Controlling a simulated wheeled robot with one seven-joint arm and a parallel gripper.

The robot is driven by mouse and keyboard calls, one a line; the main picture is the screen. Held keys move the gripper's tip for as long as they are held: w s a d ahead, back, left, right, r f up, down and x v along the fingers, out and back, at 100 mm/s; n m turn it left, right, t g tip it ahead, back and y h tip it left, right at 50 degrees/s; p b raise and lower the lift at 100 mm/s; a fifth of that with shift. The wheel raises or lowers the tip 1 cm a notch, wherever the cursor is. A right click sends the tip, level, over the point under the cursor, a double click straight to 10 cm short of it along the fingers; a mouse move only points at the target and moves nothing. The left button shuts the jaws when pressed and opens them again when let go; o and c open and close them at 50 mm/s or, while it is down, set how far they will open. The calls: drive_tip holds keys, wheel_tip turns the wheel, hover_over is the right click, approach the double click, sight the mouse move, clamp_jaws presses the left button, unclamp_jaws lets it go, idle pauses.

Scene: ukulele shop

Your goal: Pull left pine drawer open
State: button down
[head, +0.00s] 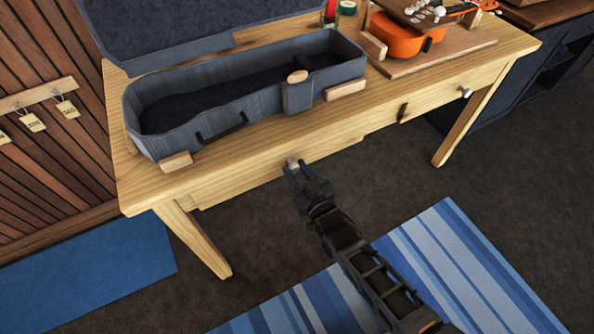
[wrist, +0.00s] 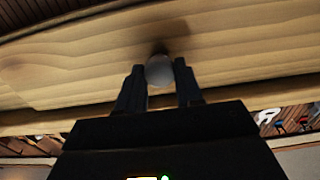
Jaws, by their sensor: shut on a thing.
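The left pine drawer (head: 240,183) is in the front of the pine table, under the open case. Its pale wood front (wrist: 80,60) fills much of the wrist view. My gripper (head: 293,167) is at this drawer front, with its fingers on either side of a round, light knob (wrist: 160,71). The gripper is shut on the knob. I cannot tell for sure how far the drawer stands out from the table.
An open dark case (head: 215,125) stands on the pine table (head: 150,190). A ukulele (head: 400,40) lies in a wooden holder at the right. The right drawer has a metal knob (head: 466,92).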

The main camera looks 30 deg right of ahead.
drive_tip(key=shift+s, duration=0.1)
drive_tip(key=s+p, duration=0.2)
drive_tip(key=s, duration=2.6)
drive_tip(key=shift+s, duration=0.15)
drive_tip(key=c, duration=0.8)
unclamp_jaws()
drive_tip(key=s+b, duration=0.1)
drive_tip(key=s, duration=0.6)
drive_tip(key=shift+s, duration=0.4)
